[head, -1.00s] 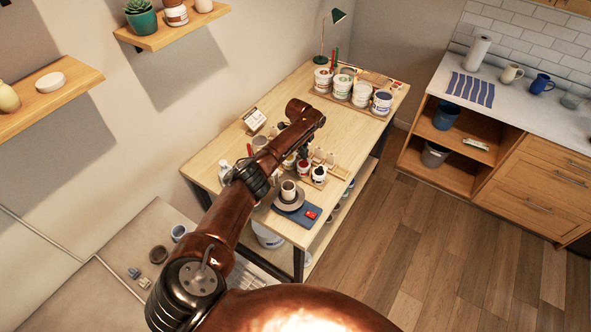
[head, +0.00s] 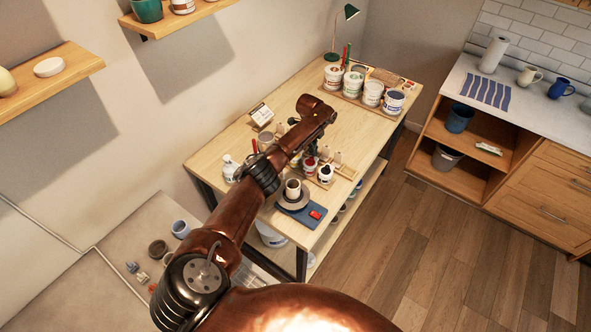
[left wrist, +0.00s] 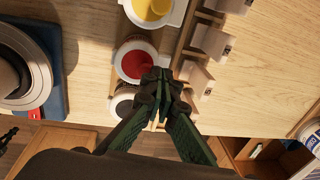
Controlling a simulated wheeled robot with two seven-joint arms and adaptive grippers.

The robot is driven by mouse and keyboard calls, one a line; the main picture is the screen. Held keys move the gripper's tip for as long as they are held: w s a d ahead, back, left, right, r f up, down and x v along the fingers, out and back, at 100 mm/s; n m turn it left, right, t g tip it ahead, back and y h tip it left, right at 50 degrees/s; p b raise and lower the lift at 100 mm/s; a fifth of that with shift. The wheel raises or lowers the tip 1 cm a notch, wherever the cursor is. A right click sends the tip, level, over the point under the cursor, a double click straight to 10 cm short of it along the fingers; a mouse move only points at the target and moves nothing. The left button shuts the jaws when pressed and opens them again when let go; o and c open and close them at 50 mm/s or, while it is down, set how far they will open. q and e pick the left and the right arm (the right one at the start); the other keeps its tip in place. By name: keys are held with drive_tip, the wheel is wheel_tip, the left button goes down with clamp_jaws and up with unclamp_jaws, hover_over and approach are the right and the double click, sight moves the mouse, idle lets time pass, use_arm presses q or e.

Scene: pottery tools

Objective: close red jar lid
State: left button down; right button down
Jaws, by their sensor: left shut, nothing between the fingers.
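The red jar (left wrist: 137,62) is a white-rimmed round pot with red showing inside its top, in the left wrist view. Its red top also shows small in the head view (head: 310,162), beside my arm. I cannot make out its lid clearly. My left gripper (left wrist: 164,90) is shut and empty, its dark fingertips at the jar's lower right edge in the wrist view. I cannot tell whether they touch it. In the head view my left arm hides most of the gripper. My right gripper is not in view.
A yellow pot (left wrist: 152,8) and a dark-topped pot (left wrist: 122,104) flank the red jar. Pale upright pieces (left wrist: 195,76) stand close on the right. A blue scale (head: 300,212) with a wheel-like disc sits near the front table edge. Several large tubs (head: 372,93) stand farther back.

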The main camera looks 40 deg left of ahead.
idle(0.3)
use_arm(q)
drive_tip(key=shift+r+p, duration=0.5)
drive_tip(key=shift+r, duration=0.1)
drive_tip(key=shift+r+p, duration=0.45)
drive_tip(key=shift+r, duration=0.1)
drive_tip(key=w+r+b, duration=0.3)
drive_tip(key=w+r, duration=0.1)
drive_tip(key=r, duration=0.8)
drive_tip(key=shift+a+r, duration=0.25)
